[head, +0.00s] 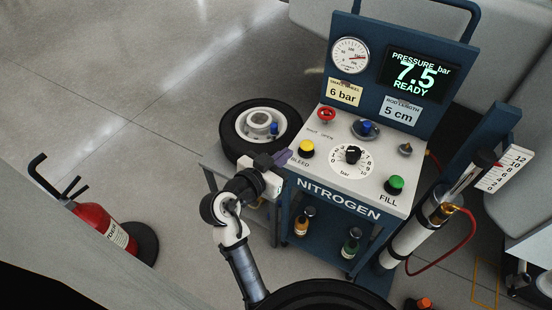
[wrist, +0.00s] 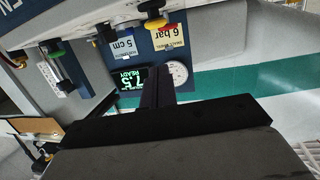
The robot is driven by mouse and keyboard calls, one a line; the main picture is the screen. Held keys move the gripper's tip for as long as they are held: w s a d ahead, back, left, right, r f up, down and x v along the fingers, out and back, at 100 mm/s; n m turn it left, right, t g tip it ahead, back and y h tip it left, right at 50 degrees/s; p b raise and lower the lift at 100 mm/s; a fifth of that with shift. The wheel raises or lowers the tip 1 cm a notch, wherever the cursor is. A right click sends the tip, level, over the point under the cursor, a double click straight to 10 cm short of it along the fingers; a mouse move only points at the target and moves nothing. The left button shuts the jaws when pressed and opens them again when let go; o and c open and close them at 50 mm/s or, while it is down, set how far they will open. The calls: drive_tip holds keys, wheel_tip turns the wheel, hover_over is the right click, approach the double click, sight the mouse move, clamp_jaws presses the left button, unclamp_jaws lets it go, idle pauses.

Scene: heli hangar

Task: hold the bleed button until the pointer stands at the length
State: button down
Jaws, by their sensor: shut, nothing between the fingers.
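The yellow bleed button (head: 306,149) sits at the left of the nitrogen console's top (head: 330,170). My gripper (head: 284,157) is shut and empty, just left of the button; I see no clear contact. In the wrist view my shut fingers (wrist: 157,85) point at the console, which appears upside down, with a yellow knob (wrist: 155,24) beyond them. A strut (head: 410,235) stands at the right with a white length scale (head: 506,168). A small red pointer (head: 499,164) is by the scale; its exact reading is too small to tell. The rod length card (head: 401,110) says 5 cm.
The display (head: 421,74) reads 7.5 bar, READY. Another card (head: 345,93) says 6 bar. A red knob (head: 326,114), a dial (head: 352,157) and the green fill button (head: 396,184) share the console. A wheel (head: 236,118) lies behind my gripper.

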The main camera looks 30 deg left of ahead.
sight(307, 148)
drive_tip(key=w+f, duration=0.1)
drive_tip(key=w, duration=0.1)
drive_tip(key=w+f+p, duration=0.1)
drive_tip(key=w, duration=0.1)
drive_tip(key=w+d+f, duration=0.1)
drive_tip(key=w, duration=0.1)
drive_tip(key=shift+w+d+f+p, duration=0.1)
drive_tip(key=shift+w+p, duration=0.05)
drive_tip(key=shift+p, duration=0.25)
drive_tip(key=shift+w+f, duration=0.3)
drive_tip(key=shift+f, duration=0.2)
